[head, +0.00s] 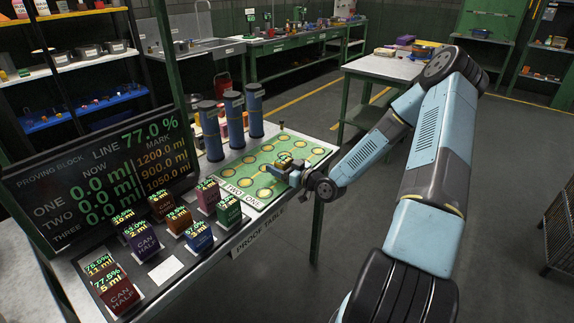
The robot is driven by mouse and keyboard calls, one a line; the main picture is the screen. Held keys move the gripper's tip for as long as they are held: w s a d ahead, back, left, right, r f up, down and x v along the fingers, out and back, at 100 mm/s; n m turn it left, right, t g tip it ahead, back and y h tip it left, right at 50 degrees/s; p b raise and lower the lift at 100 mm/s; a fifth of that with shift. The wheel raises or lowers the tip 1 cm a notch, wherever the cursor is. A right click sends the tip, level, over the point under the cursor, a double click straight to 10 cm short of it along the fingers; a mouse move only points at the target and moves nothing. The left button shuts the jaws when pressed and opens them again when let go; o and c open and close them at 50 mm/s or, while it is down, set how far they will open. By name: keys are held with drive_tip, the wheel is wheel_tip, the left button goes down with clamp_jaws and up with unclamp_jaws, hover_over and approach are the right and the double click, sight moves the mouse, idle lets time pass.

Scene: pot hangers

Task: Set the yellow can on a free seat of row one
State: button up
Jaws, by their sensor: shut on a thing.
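My gripper (281,171) is over the right part of the green seat board (239,186). It is shut on the yellow can (285,158), which is small here and partly hidden by the jaws. I cannot tell whether the can touches the board or is held above it. The board has several round yellow seats in rows, and its front edge reads "TWO" and "ONE", with "ONE" towards the right. Seats at the back and left of the board look bare. My gripper and wrist cover part of the row on the right.
Several coloured cans stand on the proof table at front left, including a green can (229,211) and a red can (118,291). A white pad (166,269) there is bare. Three blue cylinders (234,120) stand behind the board. A dark display (95,190) stands at left.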

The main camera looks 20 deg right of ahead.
drive_tip(key=o, duration=1.2)
drive_tip(key=shift+f, duration=0.1)
drive_tip(key=shift+o, duration=0.2)
drive_tip(key=shift+d, duration=0.1)
